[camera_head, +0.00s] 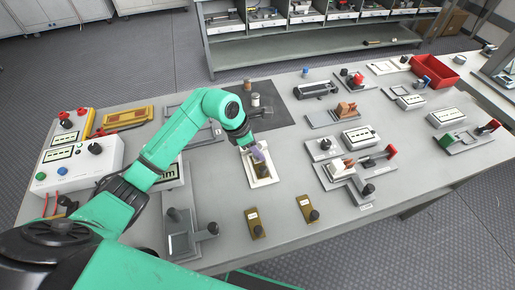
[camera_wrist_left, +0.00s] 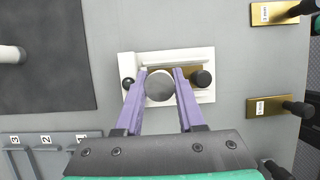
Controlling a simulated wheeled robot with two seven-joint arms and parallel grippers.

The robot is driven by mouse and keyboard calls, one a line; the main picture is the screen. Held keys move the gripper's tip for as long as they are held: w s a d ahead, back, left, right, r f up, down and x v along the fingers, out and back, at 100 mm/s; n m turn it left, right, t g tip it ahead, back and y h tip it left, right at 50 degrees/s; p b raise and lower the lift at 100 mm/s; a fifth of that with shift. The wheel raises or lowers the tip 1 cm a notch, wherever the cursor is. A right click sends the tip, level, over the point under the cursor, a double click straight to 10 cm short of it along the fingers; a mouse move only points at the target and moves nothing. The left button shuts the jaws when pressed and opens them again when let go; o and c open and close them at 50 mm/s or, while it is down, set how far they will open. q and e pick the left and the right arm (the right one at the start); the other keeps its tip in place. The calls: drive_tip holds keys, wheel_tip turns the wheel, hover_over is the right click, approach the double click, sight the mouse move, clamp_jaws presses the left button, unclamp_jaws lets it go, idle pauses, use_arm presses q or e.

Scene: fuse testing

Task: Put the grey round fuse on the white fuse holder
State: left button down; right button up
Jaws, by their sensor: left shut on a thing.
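The white fuse holder (camera_head: 265,182) lies on the grey table near the middle in the head view. In the left wrist view the white fuse holder (camera_wrist_left: 205,55) has a dark ball at its left end and a dark knob on a brass plate at its right. My left gripper (camera_head: 260,157) is over the holder, fingers pointing down. In the left wrist view my left gripper (camera_wrist_left: 161,88) is shut on the grey round fuse (camera_wrist_left: 160,86), which lies over the holder between its ends. I cannot tell whether the fuse touches the holder. My right gripper is not in view.
A dark mat (camera_head: 276,118) with a small white cylinder (camera_head: 255,99) lies behind the gripper. Two brass pieces with knobs (camera_head: 255,222) lie in front. Meters and switches fill the right side. A white control box (camera_head: 80,163) stands left. A red bin (camera_head: 435,72) is far right.

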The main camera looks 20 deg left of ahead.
use_arm(q)
drive_tip(key=shift+f+b, duration=0.75)
drive_tip(key=shift+f, duration=0.15)
drive_tip(key=shift+c, duration=2.2)
unclamp_jaws()
drive_tip(key=shift+r, duration=0.1)
drive_tip(key=shift+a+r, duration=0.1)
drive_tip(key=shift+r, duration=0.1)
drive_tip(key=b+v, duration=0.2)
drive_tip(key=v, duration=1.2)
drive_tip(key=shift+b, duration=0.4)
